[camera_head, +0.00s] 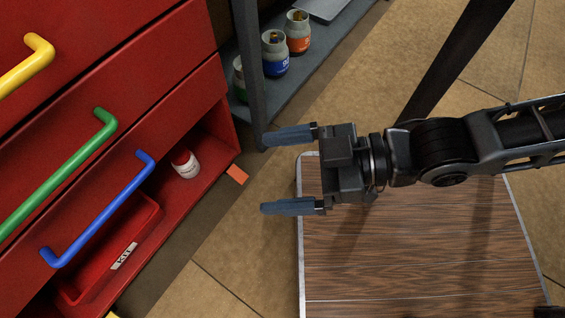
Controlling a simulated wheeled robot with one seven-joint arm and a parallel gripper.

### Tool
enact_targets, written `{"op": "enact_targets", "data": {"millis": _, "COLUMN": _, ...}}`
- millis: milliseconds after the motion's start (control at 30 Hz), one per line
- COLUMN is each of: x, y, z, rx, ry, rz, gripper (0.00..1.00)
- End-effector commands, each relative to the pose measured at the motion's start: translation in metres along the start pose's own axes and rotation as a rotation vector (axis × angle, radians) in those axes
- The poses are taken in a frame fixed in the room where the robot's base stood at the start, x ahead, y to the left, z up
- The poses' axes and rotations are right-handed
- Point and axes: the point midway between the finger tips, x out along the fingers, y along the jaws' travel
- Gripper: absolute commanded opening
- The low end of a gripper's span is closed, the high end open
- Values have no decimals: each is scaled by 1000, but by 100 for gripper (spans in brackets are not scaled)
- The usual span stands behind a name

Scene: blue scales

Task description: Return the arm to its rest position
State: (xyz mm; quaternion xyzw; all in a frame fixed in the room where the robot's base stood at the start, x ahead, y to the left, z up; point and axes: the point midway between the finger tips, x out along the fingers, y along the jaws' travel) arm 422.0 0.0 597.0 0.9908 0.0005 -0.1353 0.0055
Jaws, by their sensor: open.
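My gripper (277,172) is open and empty, its two blue-grey fingers spread wide and pointing left. It is in the middle of the head view, over the left edge of a wooden tabletop (420,260). My arm reaches in from the right edge of the view, stretched out nearly level. The fingertips are apart from the red cabinet in the picture, and nothing is between them.
A red cabinet (150,30) at left has yellow, green (60,180) and blue (100,210) handles. Its low compartment holds a white bottle with a red cap (185,164) and a red labelled tray (140,235). A grey shelf holds several small canisters (274,55). A dark post stands behind my arm.

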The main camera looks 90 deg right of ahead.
Motion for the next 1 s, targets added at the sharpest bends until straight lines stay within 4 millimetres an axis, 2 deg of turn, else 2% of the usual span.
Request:
{"op": "enact_targets", "data": {"millis": 300, "x": -1, "y": 0, "z": -2, "rx": 14, "ry": 0, "rz": -1, "gripper": 100}}
{"op": "enact_targets", "data": {"millis": 467, "x": -4, "y": 0, "z": -15, "rx": 13, "ry": 0, "rz": 0, "gripper": 100}}
{"op": "enact_targets", "data": {"millis": 667, "x": -16, "y": 0, "z": -56, "rx": 12, "ry": 0, "rz": 0, "gripper": 100}}
{"op": "enact_targets", "data": {"millis": 1000, "x": -41, "y": 2, "z": -148, "rx": 11, "ry": 0, "rz": 0, "gripper": 100}}
